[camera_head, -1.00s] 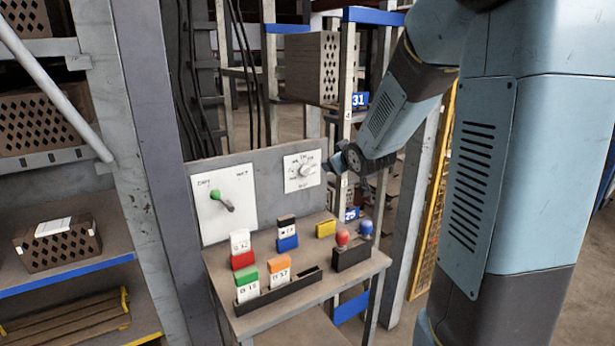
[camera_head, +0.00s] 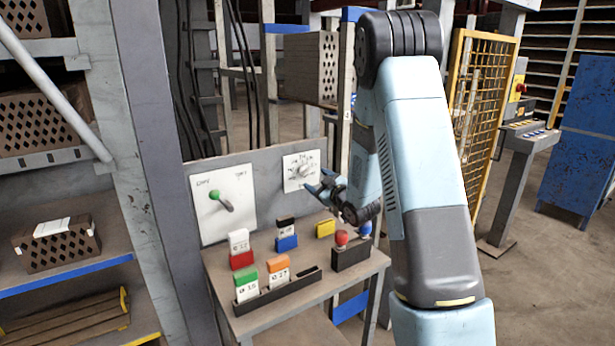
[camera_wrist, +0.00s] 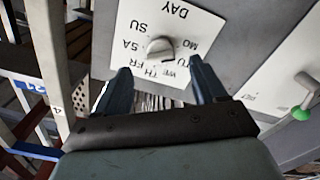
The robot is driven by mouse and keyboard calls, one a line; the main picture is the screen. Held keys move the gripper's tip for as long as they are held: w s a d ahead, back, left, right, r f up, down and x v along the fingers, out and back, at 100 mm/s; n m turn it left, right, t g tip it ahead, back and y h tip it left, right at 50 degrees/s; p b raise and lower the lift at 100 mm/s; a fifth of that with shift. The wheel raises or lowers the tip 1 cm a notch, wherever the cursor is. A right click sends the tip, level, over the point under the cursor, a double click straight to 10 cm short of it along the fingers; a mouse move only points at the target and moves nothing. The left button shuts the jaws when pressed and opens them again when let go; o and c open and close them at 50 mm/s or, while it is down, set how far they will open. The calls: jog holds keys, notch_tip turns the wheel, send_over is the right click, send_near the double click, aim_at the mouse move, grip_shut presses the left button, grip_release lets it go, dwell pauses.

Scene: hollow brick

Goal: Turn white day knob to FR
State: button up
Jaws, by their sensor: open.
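The white day knob (camera_wrist: 160,48) sits on a white plate (camera_wrist: 185,22) lettered DAY and with weekday marks around it, seen upside down in the wrist view. I cannot tell clearly which mark it points to. In the head view the knob (camera_head: 304,172) is on the panel's right plate. My gripper (camera_head: 324,186) is in front of and just below that plate. In the wrist view my gripper (camera_wrist: 158,68) is open and empty, its fingertips spread to either side of the knob's line, apart from it. The FR mark (camera_wrist: 137,62) lies beside the knob.
A lever with a green end (camera_head: 216,196) is on the left plate. The bench below holds several coloured labelled blocks, a black tray (camera_head: 275,296) and a black box (camera_head: 350,256) with a red knob and a blue knob. A metal post (camera_head: 150,170) stands at left.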

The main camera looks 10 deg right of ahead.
aim_at(307, 175)
jog(key=shift+x, duration=3.05)
jog(key=shift+c, duration=0.3)
jog(key=c, duration=0.9)
jog(key=shift+a, duration=0.3)
jog(key=shift+d, duration=0.15)
